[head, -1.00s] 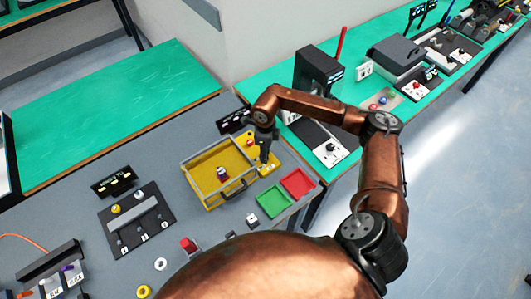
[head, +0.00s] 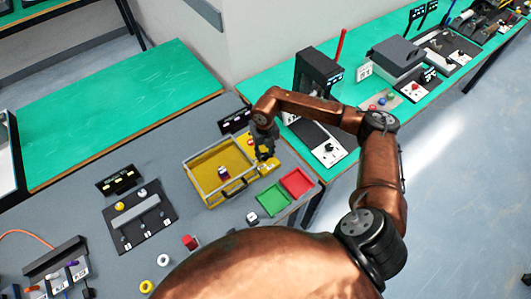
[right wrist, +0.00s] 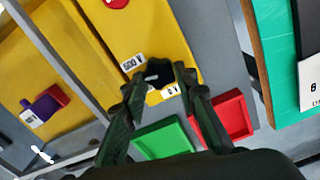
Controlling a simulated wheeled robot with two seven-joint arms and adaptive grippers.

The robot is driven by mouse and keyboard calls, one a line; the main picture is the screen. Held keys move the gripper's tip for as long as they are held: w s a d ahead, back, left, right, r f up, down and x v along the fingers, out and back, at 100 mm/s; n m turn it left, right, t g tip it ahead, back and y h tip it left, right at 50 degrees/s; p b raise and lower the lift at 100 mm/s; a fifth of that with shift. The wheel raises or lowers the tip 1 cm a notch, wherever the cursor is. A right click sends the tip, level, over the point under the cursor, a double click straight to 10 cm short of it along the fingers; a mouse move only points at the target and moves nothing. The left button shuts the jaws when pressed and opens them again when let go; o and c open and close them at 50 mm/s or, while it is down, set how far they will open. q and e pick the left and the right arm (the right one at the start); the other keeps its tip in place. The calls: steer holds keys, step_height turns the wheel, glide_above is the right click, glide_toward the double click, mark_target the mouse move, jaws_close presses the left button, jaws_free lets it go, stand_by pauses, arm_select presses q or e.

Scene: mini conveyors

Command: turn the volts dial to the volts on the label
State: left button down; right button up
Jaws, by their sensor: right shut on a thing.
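The yellow meter panel (head: 267,167) stands at the right of the yellow framed tray in the head view, and it also fills the top of the right wrist view (right wrist: 165,40). A black dial (right wrist: 157,72) sits on it between two small white printed tags; one (right wrist: 131,63) seems to read 600 V, the other is too blurred to be sure. My right gripper (head: 264,155) points down on the panel, its fingers (right wrist: 158,82) shut on the dial from both sides. A part with a white label (head: 222,172) stands in the tray. My left gripper is out of view.
A green bin (head: 273,199) and a red bin (head: 297,181) lie just in front of the panel. The tray's grey frame (head: 190,178) stands close to the left. A black display (head: 235,121) stands behind.

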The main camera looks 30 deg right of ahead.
mark_target(265, 156)
steer(key=shift+w+r+m+p, duration=0.1)
steer(key=shift+m+p, duration=0.35)
steer(key=shift+m, duration=1.15)
steer(key=o, duration=1.2)
steer(key=shift+c, duration=0.2)
step_height(265, 156, up, 12)
